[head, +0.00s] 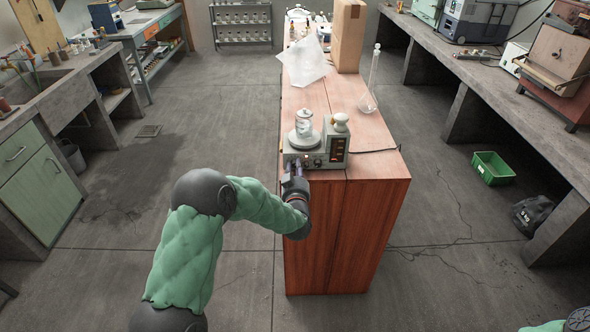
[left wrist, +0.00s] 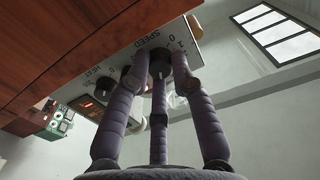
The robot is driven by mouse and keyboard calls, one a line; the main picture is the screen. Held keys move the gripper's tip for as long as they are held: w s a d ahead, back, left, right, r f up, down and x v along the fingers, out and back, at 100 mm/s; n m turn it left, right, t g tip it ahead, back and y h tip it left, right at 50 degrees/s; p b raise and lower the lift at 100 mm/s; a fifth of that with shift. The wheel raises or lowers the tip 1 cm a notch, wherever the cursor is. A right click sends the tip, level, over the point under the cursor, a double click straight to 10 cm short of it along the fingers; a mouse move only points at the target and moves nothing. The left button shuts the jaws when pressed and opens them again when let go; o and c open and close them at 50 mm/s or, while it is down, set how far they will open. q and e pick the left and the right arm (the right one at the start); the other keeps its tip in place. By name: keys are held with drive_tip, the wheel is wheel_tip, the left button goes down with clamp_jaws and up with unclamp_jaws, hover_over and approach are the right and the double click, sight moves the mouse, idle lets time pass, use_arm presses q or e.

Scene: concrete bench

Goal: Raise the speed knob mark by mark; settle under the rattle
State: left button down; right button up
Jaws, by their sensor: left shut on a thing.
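A stirrer hotplate (head: 328,158) stands near the front end of the wooden bench. A glass vessel (head: 304,123) sits on its round plate. In the left wrist view the speed knob (left wrist: 160,62) is dark, beside the printed word SPEED and several numbers. My left gripper (head: 293,171) is at the front panel. In the left wrist view its purple-grey fingers (left wrist: 158,75) are shut around the speed knob. The fingers hide much of the knob, so I cannot tell its mark.
A heat knob (left wrist: 104,86) and a red-lit display (left wrist: 88,103) are beside the speed knob. A tall-necked flask (head: 370,95), a cardboard box (head: 348,38) and a crumpled translucent sheet (head: 304,60) are farther back on the bench. A cable runs right from the hotplate.

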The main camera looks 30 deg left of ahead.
use_arm(q)
drive_tip(key=m+p, duration=0.1)
drive_tip(key=m, duration=0.1)
drive_tip(key=shift+m, duration=0.4)
drive_tip(key=shift+f+m+p, duration=0.1)
drive_tip(key=shift+m+p, duration=0.4)
drive_tip(key=shift+m, duration=0.7)
drive_tip(key=c, duration=1.1)
unclamp_jaws()
drive_tip(key=shift+o, duration=0.2)
drive_tip(key=v, duration=1.2)
